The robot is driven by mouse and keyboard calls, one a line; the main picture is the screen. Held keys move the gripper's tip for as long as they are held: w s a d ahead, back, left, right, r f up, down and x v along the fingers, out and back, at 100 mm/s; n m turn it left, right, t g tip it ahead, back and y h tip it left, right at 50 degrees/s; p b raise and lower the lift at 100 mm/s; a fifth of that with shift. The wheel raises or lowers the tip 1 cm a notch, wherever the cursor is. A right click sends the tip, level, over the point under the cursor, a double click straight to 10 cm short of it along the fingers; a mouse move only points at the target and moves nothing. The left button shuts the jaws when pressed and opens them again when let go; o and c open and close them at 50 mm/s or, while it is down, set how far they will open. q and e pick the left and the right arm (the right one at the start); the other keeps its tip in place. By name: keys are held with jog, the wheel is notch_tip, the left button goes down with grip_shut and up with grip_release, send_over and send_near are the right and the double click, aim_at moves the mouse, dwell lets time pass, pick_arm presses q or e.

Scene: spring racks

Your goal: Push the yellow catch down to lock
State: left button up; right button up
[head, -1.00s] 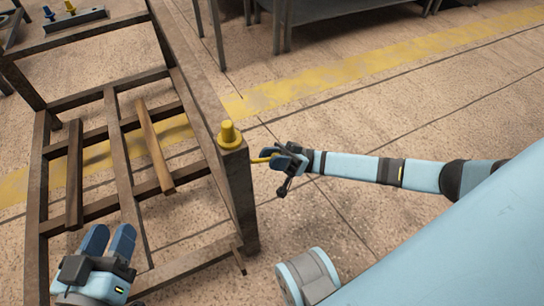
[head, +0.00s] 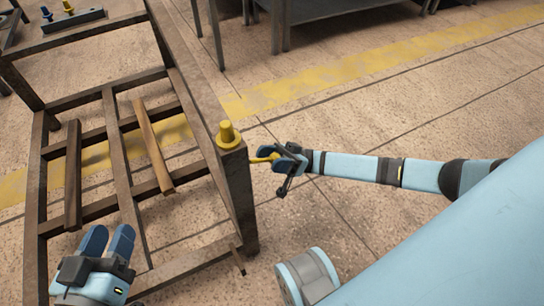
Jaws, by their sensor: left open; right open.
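The yellow catch (head: 264,158) is a small lever sticking out to the right from the rack's near right corner post. My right gripper (head: 278,157) is open at the catch's outer end, with its fingers beside or around it; I cannot tell whether they touch. A yellow knob (head: 228,134) stands upright on top of the same post. The rack (head: 239,190) is a brown metal frame on the floor. My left gripper (head: 108,241) is open and empty over the rack's near left part, its blue fingers pointing away from me.
Two loose wooden slats (head: 153,146) lie across the rack's bars. A dark bar with blue and yellow knobs (head: 73,19) lies at the far left. A grey table (head: 330,10) stands at the back. The floor right of the rack is clear, with a yellow stripe (head: 370,65).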

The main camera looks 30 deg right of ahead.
jog(key=v, duration=1.4)
